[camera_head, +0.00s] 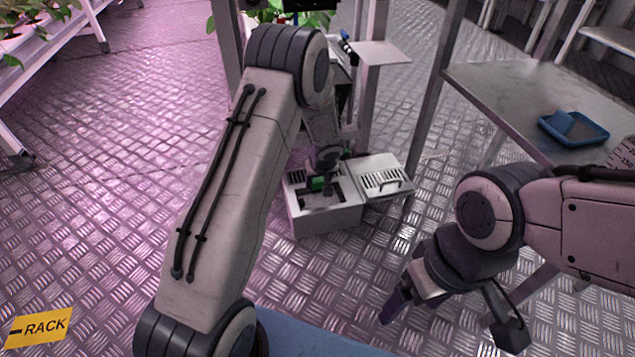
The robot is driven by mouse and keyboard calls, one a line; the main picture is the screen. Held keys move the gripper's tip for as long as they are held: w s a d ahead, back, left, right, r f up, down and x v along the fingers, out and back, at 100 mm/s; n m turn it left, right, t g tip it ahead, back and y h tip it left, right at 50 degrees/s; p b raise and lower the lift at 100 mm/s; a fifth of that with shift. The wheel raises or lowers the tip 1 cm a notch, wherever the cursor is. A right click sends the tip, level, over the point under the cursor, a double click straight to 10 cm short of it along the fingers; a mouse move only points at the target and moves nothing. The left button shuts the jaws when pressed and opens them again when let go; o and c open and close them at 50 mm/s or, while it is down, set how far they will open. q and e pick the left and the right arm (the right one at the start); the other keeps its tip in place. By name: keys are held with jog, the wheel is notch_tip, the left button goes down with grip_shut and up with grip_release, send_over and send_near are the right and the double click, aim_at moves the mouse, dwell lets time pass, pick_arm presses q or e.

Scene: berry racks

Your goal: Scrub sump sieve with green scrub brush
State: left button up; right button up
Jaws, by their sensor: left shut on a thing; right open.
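My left gripper (326,178) reaches down into an open grey metal sump box (325,222) on the floor. It is shut on the green scrub brush (316,184), of which only a small green part shows beside the fingers. The inside of the box is dark and partly hidden by the gripper, so I cannot make out the sump sieve clearly or tell whether the brush touches it. My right gripper (453,318) is open and empty, its fingers spread above the floor at the lower right.
A slotted metal panel with a handle (384,182) lies at the box's right side. Metal rack posts (428,95) stand behind and right of the box. A metal table (500,88) at right bears a blue tray (574,141).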

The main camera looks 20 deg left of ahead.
pick_arm(q)
jog(key=shift+r, duration=0.1)
jog(key=shift+r+p, duration=0.85)
jog(key=shift+r, duration=0.6)
